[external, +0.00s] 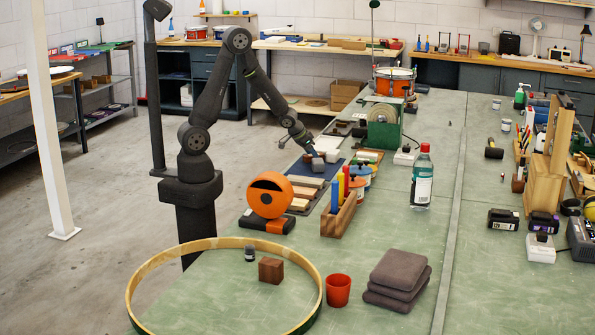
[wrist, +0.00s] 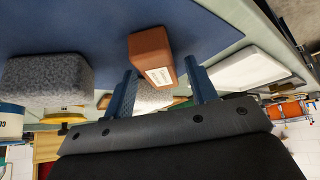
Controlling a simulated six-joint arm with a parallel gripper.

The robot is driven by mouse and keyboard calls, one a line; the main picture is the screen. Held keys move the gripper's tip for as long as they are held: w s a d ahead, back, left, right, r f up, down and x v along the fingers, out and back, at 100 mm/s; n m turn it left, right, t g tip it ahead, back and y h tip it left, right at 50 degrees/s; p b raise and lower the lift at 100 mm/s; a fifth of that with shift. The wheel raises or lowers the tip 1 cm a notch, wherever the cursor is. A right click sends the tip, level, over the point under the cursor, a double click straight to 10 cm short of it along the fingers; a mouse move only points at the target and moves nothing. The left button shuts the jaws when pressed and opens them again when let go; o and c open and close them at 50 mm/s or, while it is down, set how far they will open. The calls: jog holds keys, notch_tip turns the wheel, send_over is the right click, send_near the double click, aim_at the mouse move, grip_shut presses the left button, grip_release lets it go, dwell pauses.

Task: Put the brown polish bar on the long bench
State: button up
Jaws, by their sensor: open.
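The brown polish bar (wrist: 150,48) is a reddish-brown block with a pale label. In the wrist view it is on or just above a blue mat (wrist: 70,28), in line with the gap between my fingertips. My gripper (wrist: 160,70) is open, its two blue fingers apart on either side of the bar's near end. I cannot tell whether either finger touches it. In the external view my gripper (external: 309,150) is low over the mat, and the bar is too small there to make out surely. The long bench (external: 400,235) has a green top.
Bench space by the grey pads (external: 398,280) is clear.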

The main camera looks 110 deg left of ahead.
jog(key=v, duration=1.1)
jog(key=shift+o, duration=0.5)
jog(key=shift+s+d+r, duration=0.2)
jog(key=shift+d+r, duration=0.05)
jog(key=shift+r, duration=0.15)
notch_tip(320, 180, up, 5)
jog(key=g+h, duration=0.1)
jog(key=x, duration=1.6)
jog(key=shift+f, duration=0.4)
jog(key=shift+f, duration=0.25)
